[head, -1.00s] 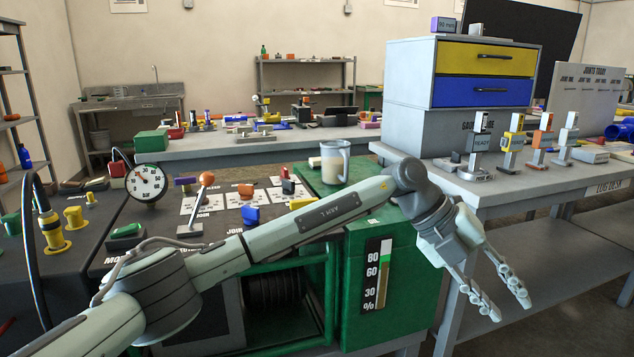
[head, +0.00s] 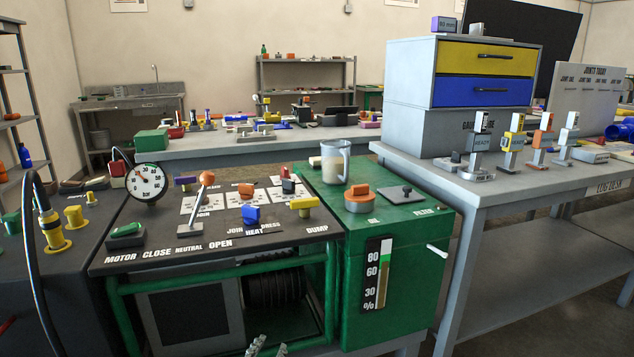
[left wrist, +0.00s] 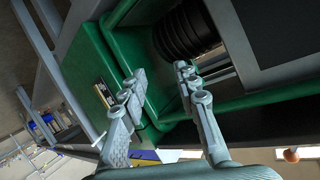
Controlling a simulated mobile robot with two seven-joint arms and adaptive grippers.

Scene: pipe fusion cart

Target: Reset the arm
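My left gripper (head: 267,347) shows only by its fingertips at the bottom edge of the head view, low in front of the green cart (head: 400,280). In the left wrist view my left gripper (left wrist: 158,88) has its two fingers apart with nothing between them. The cart's green frame and black ribbed cylinder (left wrist: 182,32) lie beyond the fingers. The rest of my left arm is out of the head view. My right gripper is in neither view.
The cart's panel carries an orange-knobbed lever (head: 206,180), a blue knob (head: 251,215) and a yellow knob (head: 304,205). A clear jug (head: 335,162) stands on the cart's green top. A grey desk (head: 520,190) with a drawer unit (head: 485,75) stands at right.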

